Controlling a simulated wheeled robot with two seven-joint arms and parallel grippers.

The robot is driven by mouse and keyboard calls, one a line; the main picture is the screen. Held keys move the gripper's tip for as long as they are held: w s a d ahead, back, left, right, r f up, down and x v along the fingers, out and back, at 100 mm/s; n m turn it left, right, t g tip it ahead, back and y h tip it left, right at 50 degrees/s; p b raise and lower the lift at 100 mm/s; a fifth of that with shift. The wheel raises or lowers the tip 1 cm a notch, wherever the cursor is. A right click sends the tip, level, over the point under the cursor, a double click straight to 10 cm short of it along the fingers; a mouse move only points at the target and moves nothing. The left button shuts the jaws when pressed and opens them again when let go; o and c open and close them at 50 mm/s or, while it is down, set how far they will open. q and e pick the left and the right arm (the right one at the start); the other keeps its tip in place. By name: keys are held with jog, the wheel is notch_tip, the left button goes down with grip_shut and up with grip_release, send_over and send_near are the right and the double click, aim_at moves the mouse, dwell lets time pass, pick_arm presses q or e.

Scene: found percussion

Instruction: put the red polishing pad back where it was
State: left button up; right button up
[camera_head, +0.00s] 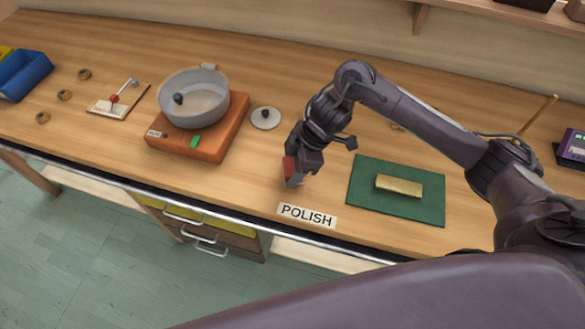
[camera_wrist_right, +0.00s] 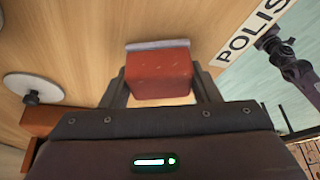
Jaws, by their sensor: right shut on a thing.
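The red polishing pad (camera_head: 290,168) is a small red block, and the right wrist view (camera_wrist_right: 158,75) shows a pale grey layer along its far face. My right gripper (camera_head: 299,179) is shut on it, with one finger on each side. The pad is at the bench, left of the green mat and behind the POLISH label (camera_head: 307,216); I cannot tell whether it touches the wood. The label also shows in the right wrist view (camera_wrist_right: 254,30).
A green mat (camera_head: 361,188) with a brass-coloured bar (camera_head: 399,186) lies right of the gripper. Left are a grey lid (camera_head: 265,118) and a metal pot (camera_head: 193,97) on an orange base (camera_head: 220,142). Bare wood surrounds the pad. The bench's front edge is close.

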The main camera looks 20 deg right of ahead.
jog(key=shift+f, duration=0.55)
jog(key=shift+f, duration=0.2)
jog(key=o, duration=1)
